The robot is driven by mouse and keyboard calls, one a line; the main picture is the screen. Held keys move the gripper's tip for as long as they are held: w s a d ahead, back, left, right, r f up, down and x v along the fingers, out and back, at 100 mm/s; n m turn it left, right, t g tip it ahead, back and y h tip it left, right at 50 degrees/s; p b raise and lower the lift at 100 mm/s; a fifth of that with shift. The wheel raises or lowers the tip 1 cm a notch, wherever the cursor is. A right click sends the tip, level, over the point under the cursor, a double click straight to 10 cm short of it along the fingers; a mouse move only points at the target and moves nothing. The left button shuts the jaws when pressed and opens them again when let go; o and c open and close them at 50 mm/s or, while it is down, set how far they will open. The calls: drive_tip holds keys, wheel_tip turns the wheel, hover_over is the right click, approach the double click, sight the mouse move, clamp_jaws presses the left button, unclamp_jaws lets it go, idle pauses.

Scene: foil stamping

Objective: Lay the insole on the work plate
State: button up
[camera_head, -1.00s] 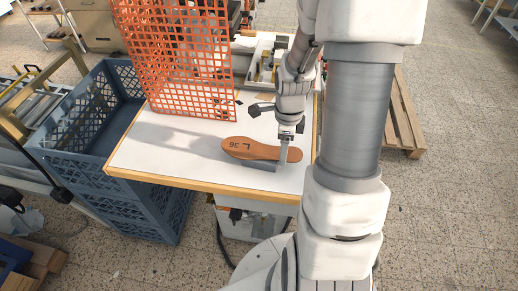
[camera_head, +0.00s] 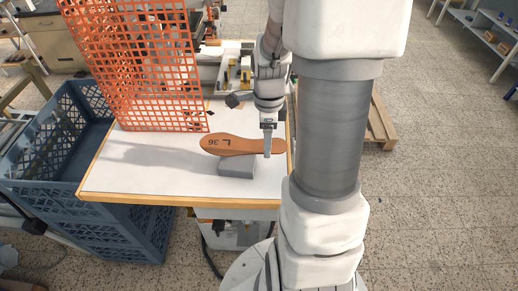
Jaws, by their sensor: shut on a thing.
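A grey block (camera_head: 238,167), perhaps the work plate, stands on the table just below and in front of the insole. I cannot tell whether the insole touches the block.
An orange mesh guard (camera_head: 140,65) stands at the table's back left. Blue crates (camera_head: 110,235) are stacked at the left. Machine parts are behind my gripper. The white tabletop (camera_head: 140,175) is clear at the front left.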

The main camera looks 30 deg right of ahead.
drive_tip(key=s+d+r, duration=0.5)
drive_tip(key=d, duration=0.3)
drive_tip(key=shift+r+b, duration=0.4)
drive_tip(key=shift+s+d, duration=0.1)
